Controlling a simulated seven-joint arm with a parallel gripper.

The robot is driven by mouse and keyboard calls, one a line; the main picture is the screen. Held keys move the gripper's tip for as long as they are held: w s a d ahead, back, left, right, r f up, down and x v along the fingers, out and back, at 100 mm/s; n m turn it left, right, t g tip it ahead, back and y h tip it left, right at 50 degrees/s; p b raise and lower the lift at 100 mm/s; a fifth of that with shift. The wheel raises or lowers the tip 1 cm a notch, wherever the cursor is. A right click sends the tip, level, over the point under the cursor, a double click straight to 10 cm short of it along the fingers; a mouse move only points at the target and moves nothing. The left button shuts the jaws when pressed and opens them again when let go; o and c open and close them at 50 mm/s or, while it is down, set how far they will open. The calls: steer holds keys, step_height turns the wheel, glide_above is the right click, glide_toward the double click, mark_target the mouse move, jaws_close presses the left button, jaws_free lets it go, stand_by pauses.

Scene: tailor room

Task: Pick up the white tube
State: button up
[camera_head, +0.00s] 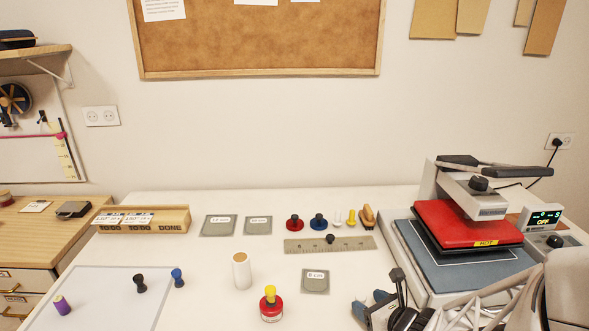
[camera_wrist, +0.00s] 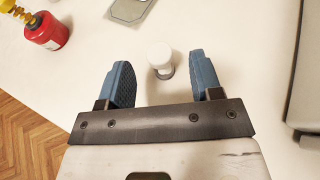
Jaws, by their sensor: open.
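A white tube (camera_head: 242,271) with a tan top stands upright on the white table in the head view, left of the red bottle. My gripper (camera_head: 372,302) is low over the table, well to the right of this tube, with its blue fingers apart. In the wrist view my gripper (camera_wrist: 162,82) is open and empty. A small white round-topped object (camera_wrist: 160,55) stands between and slightly beyond the fingertips, apart from both. I cannot tell its full shape, and I cannot make it out in the head view. The tall tube is outside the wrist view.
A red bottle with a yellow top (camera_head: 271,306) stands left of my gripper, also in the wrist view (camera_wrist: 45,32). A grey plate (camera_head: 315,281) lies behind. The heat press (camera_head: 468,222) stands to the right. A ruler (camera_head: 330,245) and small stamps are farther back.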

mark_target(361, 296)
steer(key=shift+w+a, duration=0.1)
steer(key=shift+w, duration=0.05)
steer(key=shift+x, duration=2.45)
steer(key=shift+r, duration=0.1)
steer(key=c, duration=1)
steer(key=shift+r, duration=0.15)
steer(key=shift+r, duration=0.55)
step_height(361, 296, up, 2)
steer(key=shift+r, duration=0.15)
steer(key=s, duration=1)
steer(key=s+r, duration=0.1)
steer(key=s, duration=0.5)
steer(key=shift+r, duration=0.1)
